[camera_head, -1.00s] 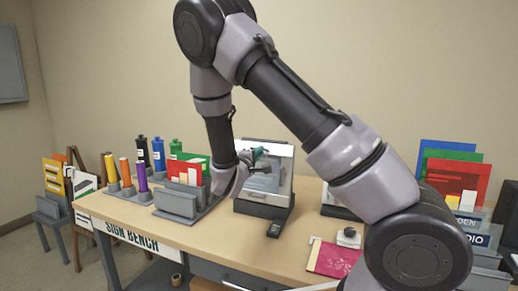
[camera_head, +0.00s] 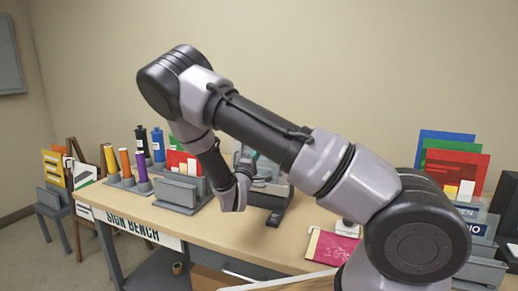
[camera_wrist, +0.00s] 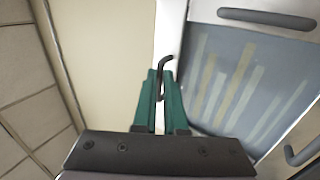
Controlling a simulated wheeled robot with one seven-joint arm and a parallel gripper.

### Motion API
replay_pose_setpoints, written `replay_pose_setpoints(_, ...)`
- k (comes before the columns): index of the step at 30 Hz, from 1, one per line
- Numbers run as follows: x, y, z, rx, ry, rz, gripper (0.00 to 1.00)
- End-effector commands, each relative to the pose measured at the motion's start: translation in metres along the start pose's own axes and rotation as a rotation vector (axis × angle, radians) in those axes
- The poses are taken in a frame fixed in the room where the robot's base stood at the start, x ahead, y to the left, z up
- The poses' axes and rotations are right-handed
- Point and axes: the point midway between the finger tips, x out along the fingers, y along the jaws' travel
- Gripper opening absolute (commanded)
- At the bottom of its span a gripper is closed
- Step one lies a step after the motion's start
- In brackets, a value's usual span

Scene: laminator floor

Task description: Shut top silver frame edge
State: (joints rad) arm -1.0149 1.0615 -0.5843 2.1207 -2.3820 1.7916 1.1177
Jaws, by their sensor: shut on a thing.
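The snap frame stands on the bench in the head view, partly hidden behind my forearm; its light grey body (camera_head: 272,187) and dark base (camera_head: 268,200) show. In the wrist view its face (camera_wrist: 235,85) is grey with pale stripes, and a white strip (camera_wrist: 171,25) runs along its left side. My gripper (camera_wrist: 161,78) has its green fingers shut on a dark hooked handle (camera_wrist: 166,62), beside that strip. Whether the held edge is raised or flat I cannot tell.
Two more dark handles sit on the frame, one at the top (camera_wrist: 268,18) and one at the right (camera_wrist: 303,150). A grey sign rack (camera_head: 180,192) and several bottles stand left of it. A pink sheet (camera_head: 332,248) lies on the bench at right.

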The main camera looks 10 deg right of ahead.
Motion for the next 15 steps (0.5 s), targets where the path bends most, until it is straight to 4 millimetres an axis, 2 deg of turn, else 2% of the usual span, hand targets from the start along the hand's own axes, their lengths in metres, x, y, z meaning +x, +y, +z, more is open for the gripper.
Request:
replay_pose_setpoints(4, 0.0056, 0.002, 0.0033, 0.0, -0.01, 0.007, 0.0)
replay_pose_setpoints(5, 0.0056, 0.002, 0.0033, 0.0, -0.011, 0.007, 0.21)
replay_pose_setpoints(6, 0.0055, 0.0019, 0.0033, 0.0, -0.01, 0.007, 0.36)
replay_pose_setpoints(7, 0.0052, 0.0017, 0.0031, 0.0, -0.01, 0.006, 0.41)
replay_pose_setpoints(15, 0.0025, 0.0008, 0.0015, 0.0, -0.005, 0.002, 0.41)
